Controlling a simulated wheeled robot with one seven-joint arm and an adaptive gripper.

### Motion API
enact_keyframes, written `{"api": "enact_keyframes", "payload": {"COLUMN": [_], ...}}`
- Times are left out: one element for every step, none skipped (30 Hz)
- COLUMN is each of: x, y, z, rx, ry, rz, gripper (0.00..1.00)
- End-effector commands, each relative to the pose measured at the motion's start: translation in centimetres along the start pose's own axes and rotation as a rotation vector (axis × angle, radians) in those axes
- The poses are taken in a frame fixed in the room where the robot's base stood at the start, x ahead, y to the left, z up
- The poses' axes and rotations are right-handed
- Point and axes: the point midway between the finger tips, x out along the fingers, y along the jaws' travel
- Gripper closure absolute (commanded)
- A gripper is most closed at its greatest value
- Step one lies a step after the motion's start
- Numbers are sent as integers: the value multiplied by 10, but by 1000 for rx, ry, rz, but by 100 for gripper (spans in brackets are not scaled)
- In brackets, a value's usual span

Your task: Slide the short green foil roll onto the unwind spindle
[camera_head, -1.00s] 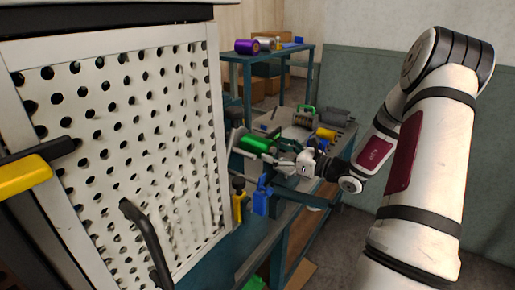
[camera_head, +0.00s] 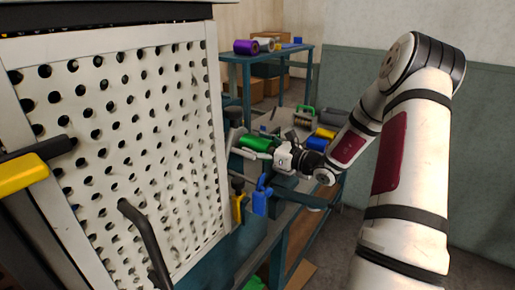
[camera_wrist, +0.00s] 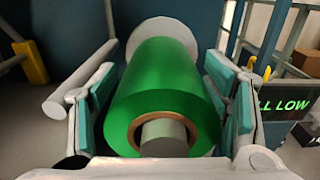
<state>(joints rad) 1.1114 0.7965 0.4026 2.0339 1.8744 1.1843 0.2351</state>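The short green foil roll (camera_wrist: 158,88) lies with its brown core facing my wrist camera. The grey end of the unwind spindle (camera_wrist: 164,137) shows inside that core, and a pale round disc (camera_wrist: 164,32) stands behind the roll's far end. The roll is around the spindle. My gripper (camera_wrist: 164,75) is open, with one teal-padded finger on each side of the roll and narrow gaps between pads and foil. In the head view the green roll (camera_head: 254,143) lies beside the perforated panel, and my gripper (camera_head: 272,154) reaches it from the right.
The white perforated panel (camera_head: 130,130) stands close left of the roll. Blue (camera_head: 317,144) and yellow (camera_head: 325,133) rolls lie on the bench behind my wrist. A blue handle (camera_head: 261,198) is below the gripper. A rear table holds a purple roll (camera_head: 246,47).

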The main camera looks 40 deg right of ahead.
Motion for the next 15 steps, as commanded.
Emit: {"api": "enact_keyframes", "payload": {"x": [0, 0, 0, 0, 0, 0, 0, 0, 0, 0, 0, 0, 0, 0, 0], "y": [0, 0, 0, 0, 0, 0, 0, 0, 0, 0, 0, 0, 0, 0, 0], "z": [0, 0, 0, 0, 0, 1, 1, 1, 1, 1, 1, 1, 1, 2, 3], "rx": [0, 0, 0, 0, 0, -1, -1, -1, -1, -1, -1, -1, -1, -1, -2], "ry": [0, 0, 0, 0, 0, -2, -2, -2, -2, -2, -2, -2, -2, -1, -1], "rz": [0, 0, 0, 0, 1, 1, 1, 1, 1, 1, 1, 1, 1, 1, 1], "gripper": [50, 57, 66, 73, 79, 85, 85, 85, 85, 85, 86, 86, 86, 86, 86]}}
